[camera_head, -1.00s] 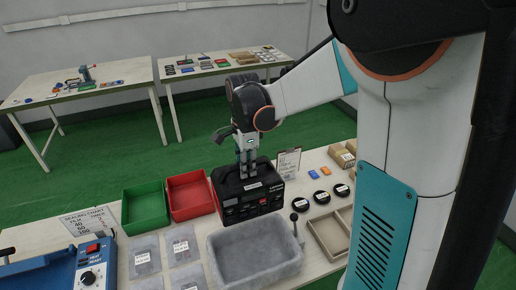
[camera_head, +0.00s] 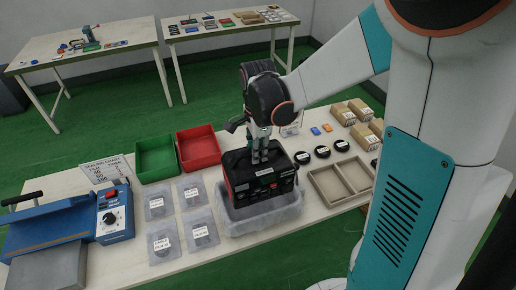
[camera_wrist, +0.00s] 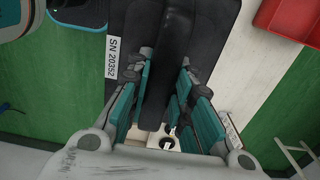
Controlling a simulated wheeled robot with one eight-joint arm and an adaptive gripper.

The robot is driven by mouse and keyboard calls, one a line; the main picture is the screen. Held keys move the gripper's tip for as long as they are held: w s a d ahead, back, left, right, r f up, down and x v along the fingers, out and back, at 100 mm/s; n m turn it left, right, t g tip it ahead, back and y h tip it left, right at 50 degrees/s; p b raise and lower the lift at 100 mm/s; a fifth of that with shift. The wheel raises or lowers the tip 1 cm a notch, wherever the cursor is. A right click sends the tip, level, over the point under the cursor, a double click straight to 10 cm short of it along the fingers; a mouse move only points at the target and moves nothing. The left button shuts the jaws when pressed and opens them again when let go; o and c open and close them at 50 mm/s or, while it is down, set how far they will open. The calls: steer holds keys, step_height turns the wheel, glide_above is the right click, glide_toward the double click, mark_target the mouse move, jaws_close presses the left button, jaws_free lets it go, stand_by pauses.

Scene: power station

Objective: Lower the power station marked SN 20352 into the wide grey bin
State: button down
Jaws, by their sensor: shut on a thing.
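The black power station (camera_head: 262,180) hangs upright from my gripper (camera_head: 260,155). In the wrist view the power station (camera_wrist: 118,20) carries a label reading SN 20352, and my gripper (camera_wrist: 160,95) is shut around its black handle. The wide grey bin (camera_head: 255,222) is directly under and around the lower part of the power station. The power station covers most of the bin's opening. The bin's front wall and front corners show. I cannot tell whether the power station touches the bin's floor.
A green tray (camera_head: 156,170) and a red tray (camera_head: 198,162) stand behind to the left. Labelled pouches (camera_head: 162,243) lie left of the bin. A divided tray (camera_head: 340,198) and several black discs (camera_head: 322,152) are on the right. A blue sealing machine (camera_head: 112,218) is at the far left.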

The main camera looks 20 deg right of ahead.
steer(key=shift+f+b, duration=4.05)
steer(key=shift+f, duration=1.55)
steer(key=c, duration=1.3)
jaws_free()
steer(key=shift+c, duration=0.2)
step_height(320, 180, up, 22)
steer(key=p, duration=1.5)
